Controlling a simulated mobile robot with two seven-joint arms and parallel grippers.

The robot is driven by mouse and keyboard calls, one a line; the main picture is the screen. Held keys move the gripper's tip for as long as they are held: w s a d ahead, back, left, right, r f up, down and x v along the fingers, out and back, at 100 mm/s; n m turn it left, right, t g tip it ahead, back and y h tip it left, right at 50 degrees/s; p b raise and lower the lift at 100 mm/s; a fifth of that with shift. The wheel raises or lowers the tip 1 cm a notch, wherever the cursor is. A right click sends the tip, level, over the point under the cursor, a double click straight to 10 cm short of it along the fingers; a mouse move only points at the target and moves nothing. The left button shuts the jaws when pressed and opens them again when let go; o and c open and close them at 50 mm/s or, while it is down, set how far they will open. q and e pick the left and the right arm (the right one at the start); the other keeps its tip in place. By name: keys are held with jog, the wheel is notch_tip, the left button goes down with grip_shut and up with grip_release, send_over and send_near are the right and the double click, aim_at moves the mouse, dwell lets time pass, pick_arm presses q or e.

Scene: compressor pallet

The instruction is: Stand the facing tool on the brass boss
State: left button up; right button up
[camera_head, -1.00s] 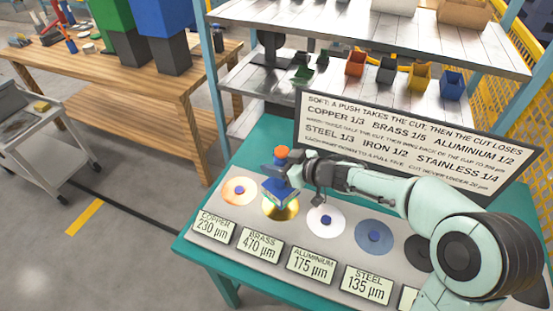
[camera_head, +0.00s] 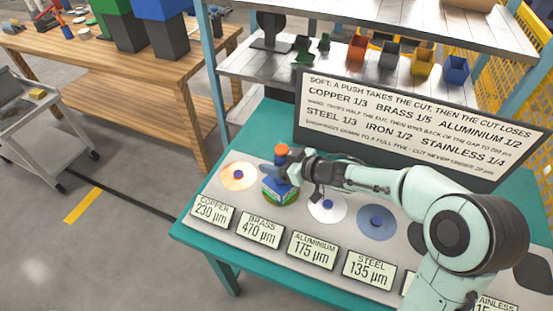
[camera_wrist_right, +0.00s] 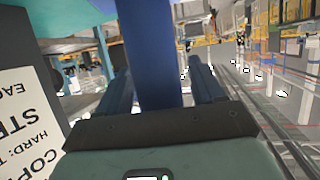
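The facing tool (camera_head: 279,184) has an orange knob on top, a dark and blue body and a wide blue-and-green lower part. It stands roughly upright over the brass boss (camera_head: 285,203), a gold disc behind the BRASS 470 µm label. Its lower part covers most of the disc; whether it touches it I cannot tell. My right gripper (camera_head: 294,173) reaches in from the right at the tool's upper body. My left gripper is out of view.
The copper disc (camera_head: 238,176) is left of the tool; the aluminium (camera_head: 328,208) and steel (camera_head: 376,222) discs are to the right. A sign board (camera_head: 410,125) stands close behind. Shelves with small bins (camera_head: 390,54) rise beyond the teal table (camera_head: 205,248).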

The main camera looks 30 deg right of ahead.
jog(key=shift+s+d+r, duration=0.15)
jog(key=shift+s+r, duration=0.05)
jog(key=shift+r, duration=0.2)
jog(key=p+v, duration=0.3)
jog(key=v, duration=0.8)
jog(key=shift+s, duration=0.25)
jog(key=shift+d, duration=0.1)
